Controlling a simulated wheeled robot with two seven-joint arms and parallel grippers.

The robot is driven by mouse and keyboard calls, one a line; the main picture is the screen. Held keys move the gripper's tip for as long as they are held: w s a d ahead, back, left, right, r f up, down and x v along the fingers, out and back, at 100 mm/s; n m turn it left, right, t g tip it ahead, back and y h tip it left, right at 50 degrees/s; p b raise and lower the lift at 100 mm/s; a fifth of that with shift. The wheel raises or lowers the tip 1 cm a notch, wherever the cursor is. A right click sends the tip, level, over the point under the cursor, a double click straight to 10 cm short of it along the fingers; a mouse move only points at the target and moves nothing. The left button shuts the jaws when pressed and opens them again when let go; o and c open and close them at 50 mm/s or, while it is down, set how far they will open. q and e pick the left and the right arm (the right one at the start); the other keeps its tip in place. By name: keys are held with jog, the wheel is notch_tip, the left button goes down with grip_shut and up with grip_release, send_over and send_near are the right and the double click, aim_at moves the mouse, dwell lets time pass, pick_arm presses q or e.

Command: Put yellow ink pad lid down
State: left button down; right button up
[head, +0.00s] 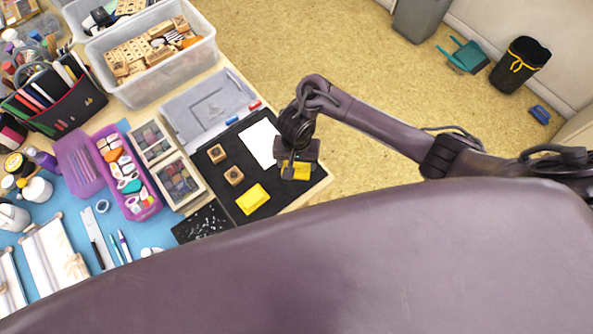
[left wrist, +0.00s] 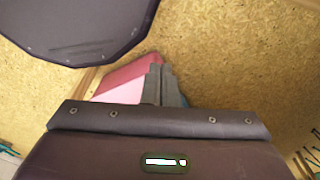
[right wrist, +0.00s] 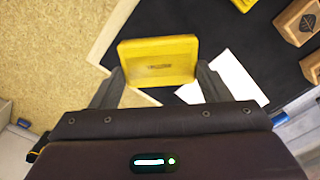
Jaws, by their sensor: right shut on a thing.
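The yellow ink pad lid (head: 296,171) is held in my right gripper (head: 297,158) over the right edge of the black mat. In the right wrist view the yellow lid (right wrist: 160,60) sits between the two fingertips of the right gripper (right wrist: 160,78), which grip its sides. Another yellow piece, which looks like the ink pad (head: 252,198), lies on the mat to the lower left of the lid. I cannot tell whether the held lid touches the mat. My left gripper (left wrist: 162,80) shows only in the left wrist view, with its fingers together and nothing visible between them.
The black mat (head: 222,180) also bears white paper (head: 260,143) and two wooden stamps (head: 234,176). A pink and red object (left wrist: 122,84) shows beyond my left fingers.

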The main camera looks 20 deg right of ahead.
aim_at(297, 165)
notch_tip(297, 165, down, 4)
jog(key=shift+r+b, duration=0.2)
jog(key=shift+b, duration=0.45)
pick_arm(q)
jog(key=shift+s+f, duration=0.75)
jog(key=shift+s, duration=0.05)
pick_arm(e)
jog(key=shift+f, duration=0.35)
jog(key=shift+f, duration=0.2)
jog(key=o, duration=0.9)
pick_arm(q)
jog(key=shift+w, duration=0.25)
pick_arm(e)
jog(key=shift+o, duration=0.2)
